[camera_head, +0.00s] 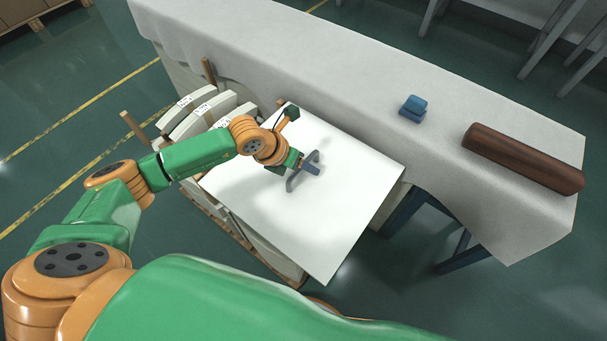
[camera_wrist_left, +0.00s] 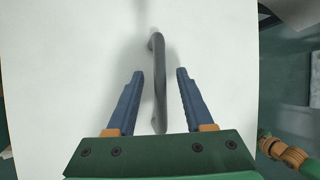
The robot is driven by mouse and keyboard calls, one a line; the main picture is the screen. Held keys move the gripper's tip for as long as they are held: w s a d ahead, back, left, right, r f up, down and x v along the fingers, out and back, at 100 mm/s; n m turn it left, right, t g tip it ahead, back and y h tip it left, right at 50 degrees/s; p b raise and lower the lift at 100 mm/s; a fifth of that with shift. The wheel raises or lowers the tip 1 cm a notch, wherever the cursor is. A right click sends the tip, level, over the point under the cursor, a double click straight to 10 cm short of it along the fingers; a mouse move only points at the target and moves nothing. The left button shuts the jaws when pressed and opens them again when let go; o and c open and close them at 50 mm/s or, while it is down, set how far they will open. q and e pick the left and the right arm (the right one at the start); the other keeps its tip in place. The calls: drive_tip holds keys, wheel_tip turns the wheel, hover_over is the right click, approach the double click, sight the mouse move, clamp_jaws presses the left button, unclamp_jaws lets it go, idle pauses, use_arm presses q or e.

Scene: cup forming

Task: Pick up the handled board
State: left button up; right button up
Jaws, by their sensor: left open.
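The handled board (camera_head: 345,205) is a flat white rectangular panel lying on top of a stack beside the cloth-covered table. Its grey bar handle (camera_head: 291,183) stands up from the surface near the middle. My left gripper (camera_head: 303,168) is at the handle in the head view, partly covering it. In the left wrist view the left gripper (camera_wrist_left: 160,75) is open, with one blue finger on each side of the handle (camera_wrist_left: 159,85). Gaps show between the handle and both fingers. The white board (camera_wrist_left: 90,60) fills most of that view. My right gripper is not seen.
A long table with a grey cloth (camera_head: 300,50) runs along the board's far side. It carries a brown roller (camera_head: 522,158) and a small blue block (camera_head: 413,108). White curved pieces (camera_head: 195,120) and wooden posts (camera_head: 134,128) stand at the board's left.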

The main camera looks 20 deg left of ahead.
use_arm(q)
clamp_jaws()
idle(1.4)
